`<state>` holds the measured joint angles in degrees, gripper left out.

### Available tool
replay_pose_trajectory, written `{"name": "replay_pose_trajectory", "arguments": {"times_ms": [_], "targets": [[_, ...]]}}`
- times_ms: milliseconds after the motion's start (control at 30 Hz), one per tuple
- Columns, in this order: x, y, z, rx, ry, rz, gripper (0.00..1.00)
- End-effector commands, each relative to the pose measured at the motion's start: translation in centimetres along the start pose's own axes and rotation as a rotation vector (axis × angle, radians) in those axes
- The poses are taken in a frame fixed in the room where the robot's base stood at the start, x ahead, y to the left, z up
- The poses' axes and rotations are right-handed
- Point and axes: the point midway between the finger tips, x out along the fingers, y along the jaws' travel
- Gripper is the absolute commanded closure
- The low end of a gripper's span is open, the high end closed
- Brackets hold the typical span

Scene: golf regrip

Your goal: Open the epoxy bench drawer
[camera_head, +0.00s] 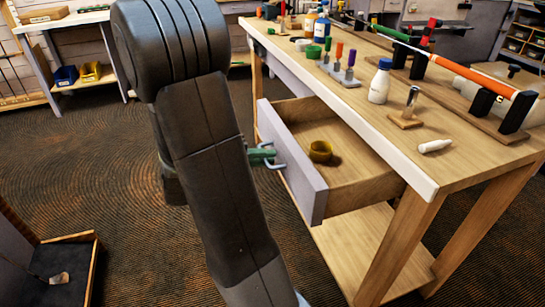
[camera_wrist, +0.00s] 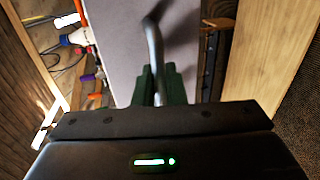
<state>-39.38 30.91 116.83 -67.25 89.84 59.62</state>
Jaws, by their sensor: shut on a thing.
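The bench drawer (camera_head: 310,205) is pulled well out from under the workbench top (camera_head: 440,155), and its wooden inside shows. A yellow-brown ring or roll (camera_head: 320,151) lies in it. The drawer has a pale grey front with a metal bar handle (camera_head: 276,165). My gripper (camera_head: 262,155) is at the handle, its green fingers shut on the bar. In the wrist view the green fingers (camera_wrist: 158,85) close around the metal handle (camera_wrist: 155,45) in front of the grey drawer front (camera_wrist: 120,50). My arm hides part of the floor and the gripper's body in the head view.
On the bench stand a white bottle (camera_head: 380,82), a small wooden stand (camera_head: 405,118), a white tube (camera_head: 435,146) and a club with an orange grip (camera_head: 485,80). A lower shelf (camera_head: 375,250) spans the legs. An open box (camera_head: 60,270) is at lower left. Floor between is clear.

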Motion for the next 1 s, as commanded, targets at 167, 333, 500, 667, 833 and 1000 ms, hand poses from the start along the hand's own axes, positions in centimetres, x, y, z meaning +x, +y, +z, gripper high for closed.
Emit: {"name": "replay_pose_trajectory", "arguments": {"times_ms": [167,333,500,667,833,1000], "targets": [[-0.2,-0.1,0.1,-0.002,-0.001,-0.001,1.00],[-0.2,-0.1,0.0,-0.001,-0.002,-0.001,1.00],[-0.2,-0.1,0.0,-0.001,-0.001,-0.001,0.78],[-0.2,-0.1,0.0,-0.001,-0.001,0.000,0.74],[-0.3,-0.1,0.0,0.000,0.000,0.000,0.74],[-1.6,0.0,-0.1,0.000,0.002,0.000,0.74]]}}
